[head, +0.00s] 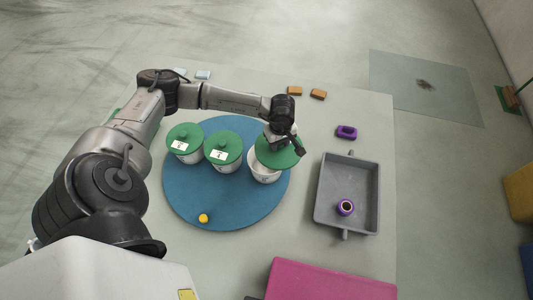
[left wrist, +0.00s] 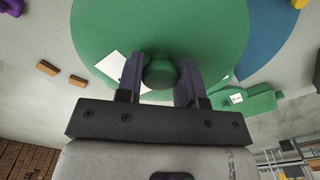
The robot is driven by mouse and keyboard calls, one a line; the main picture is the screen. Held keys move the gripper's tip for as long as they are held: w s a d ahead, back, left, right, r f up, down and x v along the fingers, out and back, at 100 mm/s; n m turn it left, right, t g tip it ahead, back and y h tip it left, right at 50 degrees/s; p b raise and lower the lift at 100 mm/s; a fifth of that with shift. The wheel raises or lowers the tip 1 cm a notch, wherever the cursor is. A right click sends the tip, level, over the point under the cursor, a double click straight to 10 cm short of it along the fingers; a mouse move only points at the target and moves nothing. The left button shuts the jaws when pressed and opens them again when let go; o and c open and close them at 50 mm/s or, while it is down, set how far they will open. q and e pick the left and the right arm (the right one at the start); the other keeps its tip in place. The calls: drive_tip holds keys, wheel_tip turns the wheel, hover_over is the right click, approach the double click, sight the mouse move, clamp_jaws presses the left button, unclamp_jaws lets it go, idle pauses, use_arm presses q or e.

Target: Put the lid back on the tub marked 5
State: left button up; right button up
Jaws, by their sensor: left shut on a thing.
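Three white tubs stand on a round blue mat (head: 215,216). The left tub (head: 190,158) and the middle tub (head: 227,166) wear green lids with white labels. The right tub (head: 262,171) is partly uncovered, its rim and inside showing. A green lid (head: 287,157) sits tilted or raised over it, held by my left gripper (head: 284,143). In the left wrist view, the gripper (left wrist: 160,78) is shut on the knob of this lid (left wrist: 200,28), which has a white label partly hidden by a finger. I cannot read the tub numbers. My right gripper is out of view.
Orange blocks (head: 294,91) lie at the back. A yellow ball (head: 203,218) is on the mat. A pink box (head: 325,281) is at the front.

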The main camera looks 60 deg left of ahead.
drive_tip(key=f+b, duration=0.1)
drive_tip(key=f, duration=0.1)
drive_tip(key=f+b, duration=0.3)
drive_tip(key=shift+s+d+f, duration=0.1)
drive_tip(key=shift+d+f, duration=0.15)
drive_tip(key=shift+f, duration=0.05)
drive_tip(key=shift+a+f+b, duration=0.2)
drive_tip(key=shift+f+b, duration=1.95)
use_arm(q)
drive_tip(key=a+f+n, duration=0.1)
drive_tip(key=a+f, duration=0.2)
drive_tip(key=f, duration=0.4)
drive_tip(key=s+a+f+n, duration=0.1)
drive_tip(key=a+f, duration=0.2)
drive_tip(key=f, duration=0.4)
drive_tip(key=shift+s+f+n, duration=0.25)
drive_tip(key=shift+f+n, duration=0.05)
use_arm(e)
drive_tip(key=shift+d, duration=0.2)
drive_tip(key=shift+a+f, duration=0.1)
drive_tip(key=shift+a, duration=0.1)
use_arm(q)
drive_tip(key=shift+f+b, duration=0.15)
drive_tip(key=shift+b, duration=0.15)
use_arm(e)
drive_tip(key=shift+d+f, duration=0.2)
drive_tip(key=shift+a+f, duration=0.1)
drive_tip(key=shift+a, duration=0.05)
